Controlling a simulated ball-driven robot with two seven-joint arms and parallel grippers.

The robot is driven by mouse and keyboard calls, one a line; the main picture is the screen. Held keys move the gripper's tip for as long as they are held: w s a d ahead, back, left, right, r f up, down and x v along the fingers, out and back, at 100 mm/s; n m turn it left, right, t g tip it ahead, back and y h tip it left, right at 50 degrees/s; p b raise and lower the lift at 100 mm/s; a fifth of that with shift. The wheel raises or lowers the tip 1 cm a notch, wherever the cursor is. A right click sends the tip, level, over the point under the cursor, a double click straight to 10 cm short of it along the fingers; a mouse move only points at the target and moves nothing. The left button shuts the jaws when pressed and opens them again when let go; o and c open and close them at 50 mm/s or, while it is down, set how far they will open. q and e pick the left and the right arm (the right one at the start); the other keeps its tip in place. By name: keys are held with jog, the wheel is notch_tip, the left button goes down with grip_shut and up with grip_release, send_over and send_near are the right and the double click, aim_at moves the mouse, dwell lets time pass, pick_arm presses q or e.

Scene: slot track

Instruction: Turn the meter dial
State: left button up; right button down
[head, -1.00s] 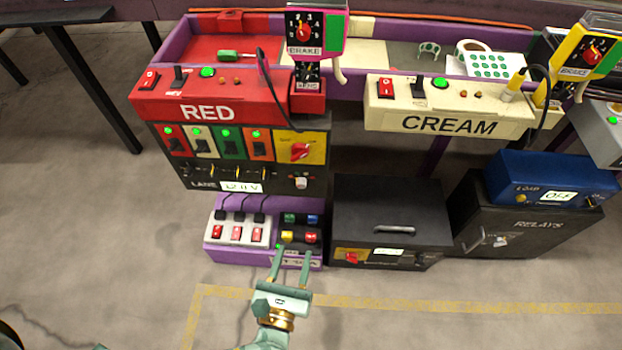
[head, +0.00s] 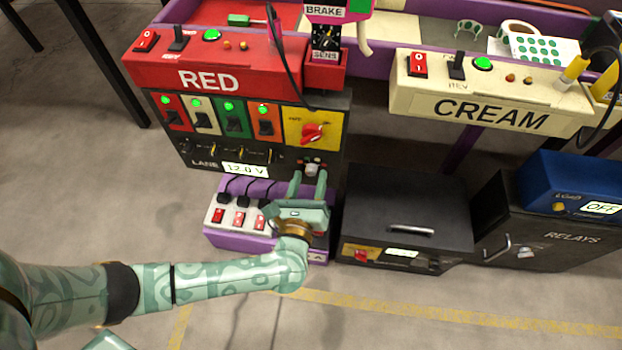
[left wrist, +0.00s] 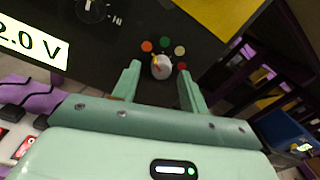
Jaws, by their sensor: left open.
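The meter dial (head: 312,170) is a small pale knob at the lower right of the black LANE panel. In the left wrist view the dial (left wrist: 161,67) has a yellowish mark and coloured dots around it. The meter display (head: 245,170) beside it reads 12.0 V; its right end shows in the left wrist view (left wrist: 32,38). My left gripper (head: 308,180) is open and empty, its fingers pointing at the panel. In the left wrist view the dial appears between the fingertips (left wrist: 159,72); I cannot tell whether they reach around it. My right gripper is not in view.
A red knob on a yellow plate (head: 301,124) sits just above the dial. Below is a purple box (head: 236,242) with switches and plugged cables. A black box (head: 405,195) stands close on the right. Open floor lies in front.

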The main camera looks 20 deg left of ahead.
pick_arm(q)
jog(key=shift+w, duration=0.2)
jog(key=shift+c, duration=0.3)
grip_shut()
